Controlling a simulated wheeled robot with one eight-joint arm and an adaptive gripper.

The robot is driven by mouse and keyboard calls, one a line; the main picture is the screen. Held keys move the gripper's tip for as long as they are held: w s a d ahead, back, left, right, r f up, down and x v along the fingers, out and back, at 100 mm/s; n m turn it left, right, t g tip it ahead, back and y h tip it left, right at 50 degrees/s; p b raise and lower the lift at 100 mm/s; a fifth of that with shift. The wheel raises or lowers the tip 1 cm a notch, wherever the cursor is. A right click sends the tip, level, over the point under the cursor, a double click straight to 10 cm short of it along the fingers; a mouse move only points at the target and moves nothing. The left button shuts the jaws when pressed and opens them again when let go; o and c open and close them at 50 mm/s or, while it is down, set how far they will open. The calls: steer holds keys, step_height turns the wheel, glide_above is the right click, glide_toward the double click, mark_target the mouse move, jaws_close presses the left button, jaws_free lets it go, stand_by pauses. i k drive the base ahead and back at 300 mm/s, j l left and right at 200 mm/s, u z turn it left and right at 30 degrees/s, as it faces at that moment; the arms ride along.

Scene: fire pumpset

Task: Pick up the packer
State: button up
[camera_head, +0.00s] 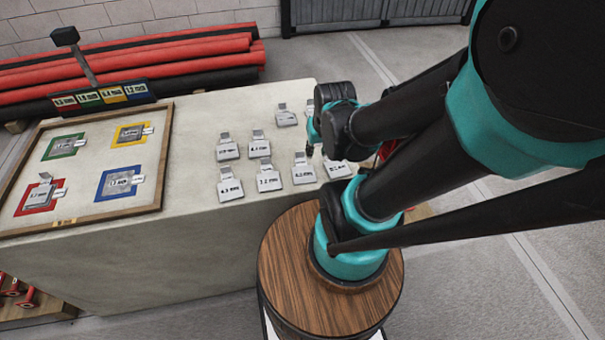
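Several grey metal packers with printed thickness labels lie flat on the pale table. Front-row packers show at the left (229,188), beside it (268,179), and further right (302,171). Behind them lie a packer (227,149), another packer (259,146) and a packer further back (286,116). A packer (337,169) at the right is partly covered by my arm, and one more (309,108) shows beside my wrist. My gripper (314,146) points down over the right side of the packers. Its fingers are small and mostly hidden, so its opening and any contact are unclear.
A wooden-framed board (160,165) on the left has green, yellow, red and blue squares bearing plates. A colour-labelled stand (100,95) is behind it. Red and black pipes (150,55) lie beyond the table. Table space between board and packers is clear.

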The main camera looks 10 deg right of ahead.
mark_target(229, 189)
steer(key=k+l, duration=0.4)
steer(key=l, duration=0.15)
steer(key=u, duration=1.45)
steer(key=z, duration=0.5)
steer(key=i+j+z, duration=0.2)
steer(key=j+z, duration=0.15)
steer(key=j, duration=0.2)
